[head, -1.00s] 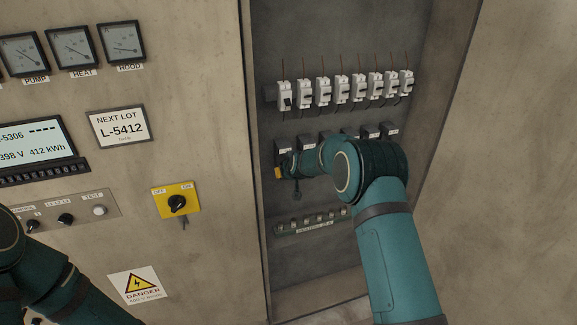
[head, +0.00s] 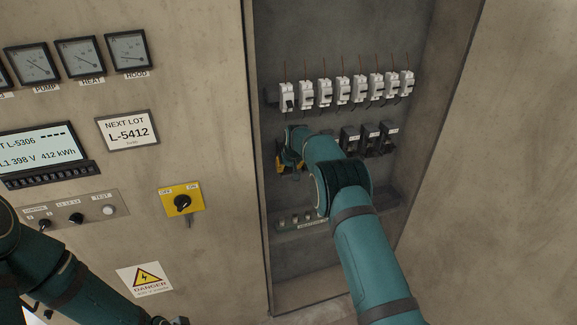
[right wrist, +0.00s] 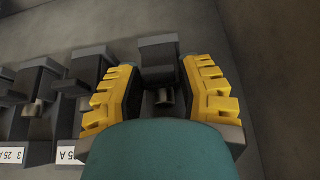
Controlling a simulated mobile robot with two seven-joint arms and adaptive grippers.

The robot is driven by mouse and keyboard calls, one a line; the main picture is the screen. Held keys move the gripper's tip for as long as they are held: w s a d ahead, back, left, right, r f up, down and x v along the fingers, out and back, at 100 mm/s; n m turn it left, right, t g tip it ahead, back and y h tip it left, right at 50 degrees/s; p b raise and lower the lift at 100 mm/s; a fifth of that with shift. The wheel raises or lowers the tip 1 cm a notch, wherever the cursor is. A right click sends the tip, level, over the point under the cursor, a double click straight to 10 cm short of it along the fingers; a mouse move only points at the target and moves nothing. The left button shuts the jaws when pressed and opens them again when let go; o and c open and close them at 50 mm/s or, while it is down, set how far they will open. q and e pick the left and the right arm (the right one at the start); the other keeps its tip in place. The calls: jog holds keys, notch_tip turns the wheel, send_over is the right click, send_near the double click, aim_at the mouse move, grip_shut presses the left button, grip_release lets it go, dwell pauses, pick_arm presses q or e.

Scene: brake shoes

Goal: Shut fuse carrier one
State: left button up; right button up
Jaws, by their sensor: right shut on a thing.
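In the right wrist view, my right gripper (right wrist: 160,100) has its yellow fingers on both sides of a dark fuse carrier (right wrist: 158,72), the last in the row on the right, and is shut on it. My palm hides the carrier's lower part and label, and I cannot tell how far it is tilted. In the head view, the right gripper (head: 284,160) is at the left end of the black carrier row, largely hidden by my wrist.
Neighbouring fuse carriers (right wrist: 82,76) stand close to the left finger in the wrist view. White breakers (head: 324,93) run above the row. A terminal strip (head: 290,222) lies below. The cabinet's left edge (head: 258,200) is close to my gripper; a yellow switch (head: 182,201) is on the panel.

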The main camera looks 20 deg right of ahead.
jog(key=shift+f, duration=0.1)
dwell(0.4)
jog(key=o, duration=1)
jog(key=v, duration=1.2)
jog(key=shift+w, duration=0.1)
